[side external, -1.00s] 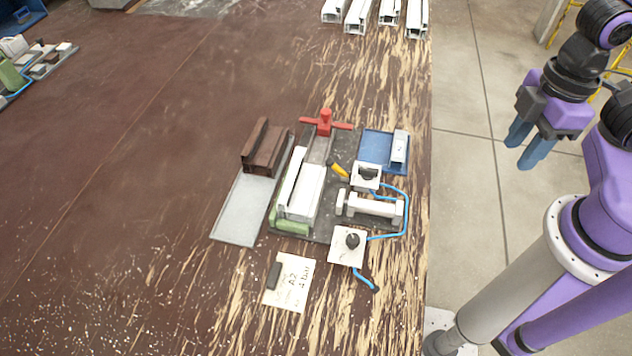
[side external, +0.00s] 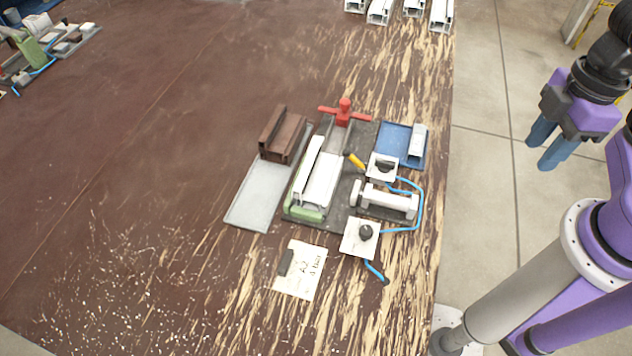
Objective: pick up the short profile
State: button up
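A short pale profile (side external: 417,143) lies in the right part of a blue tray (side external: 394,141), at the back right of the clamp fixture. I take it as the short profile. Another white profile (side external: 321,178) lies in the fixture, and a dark brown profile (side external: 283,137) sits at the back end of a grey tray (side external: 262,192). My gripper (side external: 545,156) has blue fingers with a gap between them. It is open and empty, off the bench's right edge and well apart from the blue tray.
A red-handled clamp (side external: 345,112) rises behind the fixture. Two white plates with black knobs (side external: 360,238) and blue hoses stand near the tray. A paper note (side external: 301,270) lies in front. Several long white profiles (side external: 412,8) are at the back.

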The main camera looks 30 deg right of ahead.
jog(key=shift+o, duration=1.2)
